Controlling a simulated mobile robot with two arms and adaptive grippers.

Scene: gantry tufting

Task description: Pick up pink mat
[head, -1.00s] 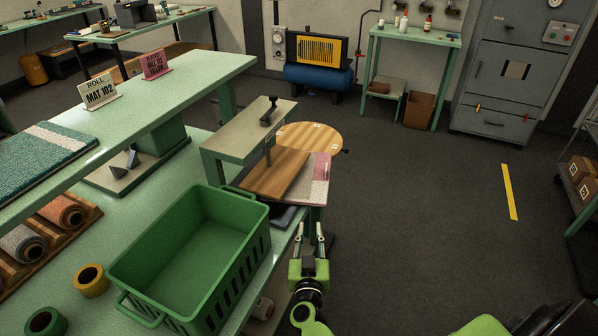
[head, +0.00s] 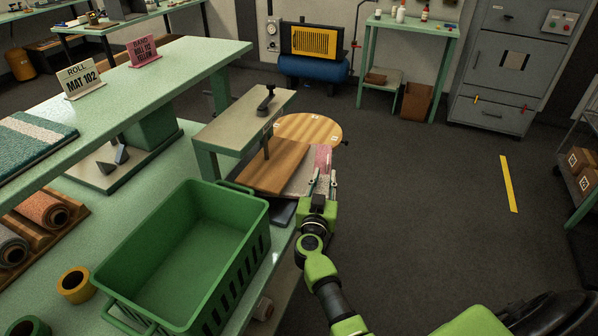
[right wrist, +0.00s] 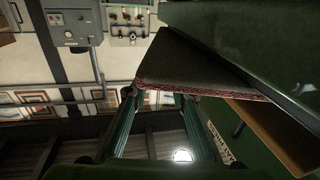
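The pink mat (head: 323,157) lies at the table's right edge, partly under a wooden board (head: 275,167) and the press stand (head: 235,125). Its visible strip is pink at the far end and pale speckled nearer. In the right wrist view the mat (right wrist: 200,75) shows a dark underside and a pinkish edge. My right gripper (head: 323,181) is open at the mat's outer edge, its fingers overlapping the mat in the head view. In the right wrist view the right gripper's (right wrist: 157,98) fingertips are apart, close to the mat's corner. My left gripper is not in view.
A green crate (head: 262,225) stands on the table left of my right gripper. A round wooden disc (head: 310,127) sits behind the board. A raised shelf (head: 190,68) with signs runs along the left.

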